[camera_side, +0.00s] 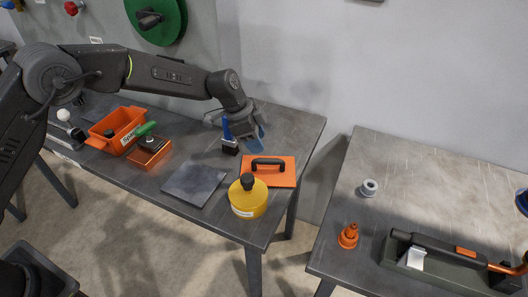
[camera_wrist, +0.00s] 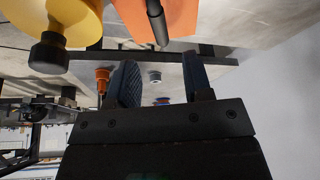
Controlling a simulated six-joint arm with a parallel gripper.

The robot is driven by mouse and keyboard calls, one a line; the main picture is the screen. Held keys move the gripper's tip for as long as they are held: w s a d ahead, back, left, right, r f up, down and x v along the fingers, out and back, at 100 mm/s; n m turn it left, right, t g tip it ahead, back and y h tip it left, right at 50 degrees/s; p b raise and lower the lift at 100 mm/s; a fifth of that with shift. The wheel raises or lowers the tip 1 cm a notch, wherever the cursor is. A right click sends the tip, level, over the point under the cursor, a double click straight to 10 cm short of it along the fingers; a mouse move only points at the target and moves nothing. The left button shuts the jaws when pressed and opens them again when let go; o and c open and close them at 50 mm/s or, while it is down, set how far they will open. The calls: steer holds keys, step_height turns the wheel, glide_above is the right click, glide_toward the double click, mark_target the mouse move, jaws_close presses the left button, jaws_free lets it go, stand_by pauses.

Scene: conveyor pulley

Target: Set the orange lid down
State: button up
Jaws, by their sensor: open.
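The orange lid (camera_side: 278,176) is a flat orange plate with a black bar handle (camera_side: 268,161). It lies flat on the left table, near that table's right end. My gripper (camera_side: 245,137) is open above the table, just behind and left of the lid, apart from the handle. In the wrist view the lid (camera_wrist: 182,18) and its handle show at the top, beyond the open blue fingers (camera_wrist: 160,78). Nothing is between the fingers.
A yellow round container (camera_side: 249,202) with a black knob stands close at the lid's front left. A dark square plate (camera_side: 194,184) lies further left, with an orange box (camera_side: 150,153) and an orange bin (camera_side: 112,133) beyond. A gap separates the right table (camera_side: 440,185).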

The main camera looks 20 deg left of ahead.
steer(key=s+a+r+n+t+y, duration=0.1)
steer(key=s+a+r+n, duration=0.2)
steer(key=s+a+r, duration=0.45)
steer(key=s+a+r+n+t+y, duration=0.1)
steer(key=s+a+r+n, duration=0.25)
steer(key=s+r, duration=0.75)
steer(key=s+a+n+t+y, duration=0.1)
steer(key=s+a+n, duration=0.2)
steer(key=s, duration=0.5)
steer(key=s+a+n+y, duration=0.1)
steer(key=s+a+n, duration=0.3)
steer(key=s, duration=0.5)
steer(key=shift+a+r+t, duration=0.15)
steer(key=shift+r+t, duration=0.25)
